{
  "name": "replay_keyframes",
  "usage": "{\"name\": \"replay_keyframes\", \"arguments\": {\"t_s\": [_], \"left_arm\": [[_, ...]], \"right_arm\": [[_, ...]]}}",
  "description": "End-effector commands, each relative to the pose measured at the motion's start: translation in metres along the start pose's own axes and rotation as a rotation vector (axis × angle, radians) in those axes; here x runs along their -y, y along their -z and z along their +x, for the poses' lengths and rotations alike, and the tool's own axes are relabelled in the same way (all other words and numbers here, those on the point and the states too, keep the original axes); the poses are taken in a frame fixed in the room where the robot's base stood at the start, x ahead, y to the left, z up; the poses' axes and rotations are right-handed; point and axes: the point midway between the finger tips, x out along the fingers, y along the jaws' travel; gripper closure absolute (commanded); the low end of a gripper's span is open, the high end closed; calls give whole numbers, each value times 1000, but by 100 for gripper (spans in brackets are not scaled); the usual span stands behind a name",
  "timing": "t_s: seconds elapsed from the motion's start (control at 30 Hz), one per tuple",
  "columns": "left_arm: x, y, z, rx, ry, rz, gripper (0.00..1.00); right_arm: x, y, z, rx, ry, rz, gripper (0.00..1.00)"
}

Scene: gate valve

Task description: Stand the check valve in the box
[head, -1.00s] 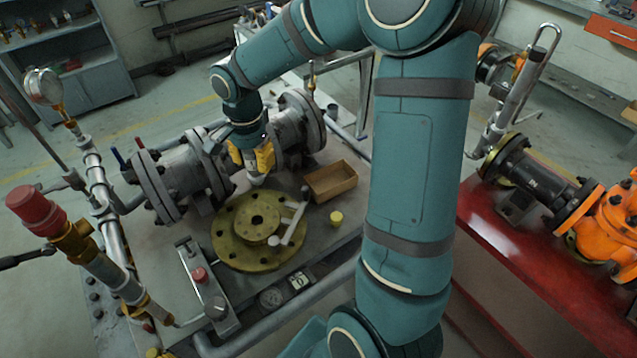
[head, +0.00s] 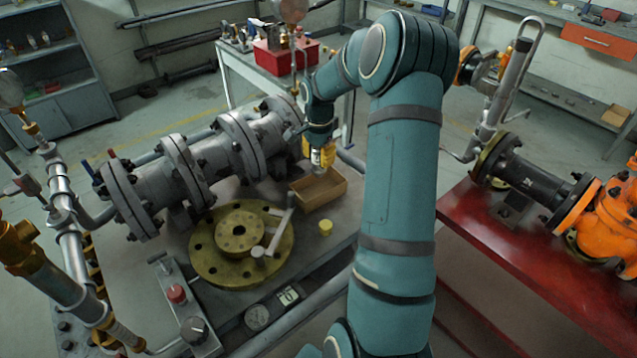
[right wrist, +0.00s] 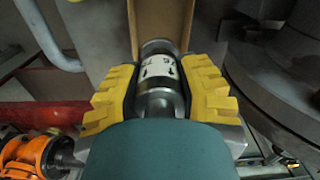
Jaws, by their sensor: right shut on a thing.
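The check valve (right wrist: 160,88) is a silver and dark cylinder with a white label bearing arrows. My right gripper (right wrist: 160,95) is shut on it, with one yellow finger on each side. In the head view, the right gripper (head: 320,156) is above the back part of the wooden box (head: 328,196). The box is open-topped and stands on the table. In the right wrist view, the box (right wrist: 162,14) shows beyond the valve's far end. The valve's lower end and any gap to the box floor are hard to tell. My left gripper is not in view.
A yellow-green flange (head: 210,262) with a grey handle (head: 278,230) lies left of the box. The large grey flanged pipe (head: 215,160) runs behind and to the left.

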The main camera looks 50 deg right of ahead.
Motion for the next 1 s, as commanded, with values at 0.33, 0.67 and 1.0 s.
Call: {"name": "replay_keyframes", "arguments": {"t_s": [0.33, 0.67, 1.0], "left_arm": [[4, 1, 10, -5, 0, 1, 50], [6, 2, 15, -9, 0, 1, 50], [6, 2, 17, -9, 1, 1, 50]], "right_arm": [[0, 0, 45, 0, -1, -1, 100], [0, 0, 71, -1, 1, -2, 100], [0, 0, 74, 1, -1, -2, 42]]}}
